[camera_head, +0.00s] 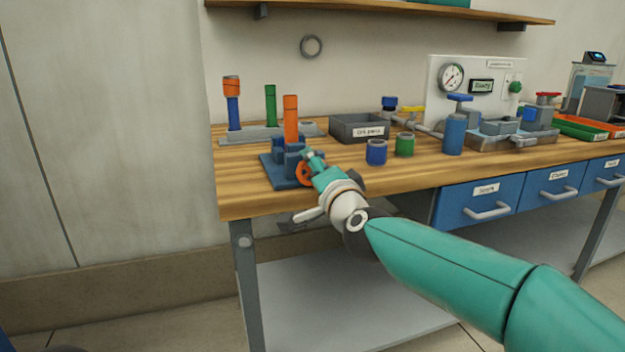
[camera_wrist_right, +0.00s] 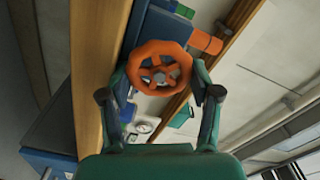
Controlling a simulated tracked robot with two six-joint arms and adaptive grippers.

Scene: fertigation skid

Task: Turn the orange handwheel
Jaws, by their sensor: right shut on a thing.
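The orange handwheel (camera_head: 304,173) sits on the front of a blue vise-like fixture (camera_head: 287,183) at the left end of the bench. An orange cylinder (camera_head: 291,118) stands upright in this fixture. In the right wrist view the spoked handwheel (camera_wrist_right: 160,50) faces the camera. My right gripper (camera_head: 311,160) reaches the wheel from the front right and hides part of it. In the wrist view the fingers of the right gripper (camera_wrist_right: 160,80) lie on both sides of the wheel's rim, shut on it. My left gripper is not in view.
A rack (camera_head: 262,134) with coloured cylinders stands behind the fixture. A grey bin (camera_head: 345,131), a blue cup (camera_head: 376,157) and a green cup (camera_head: 404,149) are to the right. Valves, a gauge panel (camera_head: 437,75) and drawers (camera_head: 476,208) are further right. The bench's front edge runs below the wheel.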

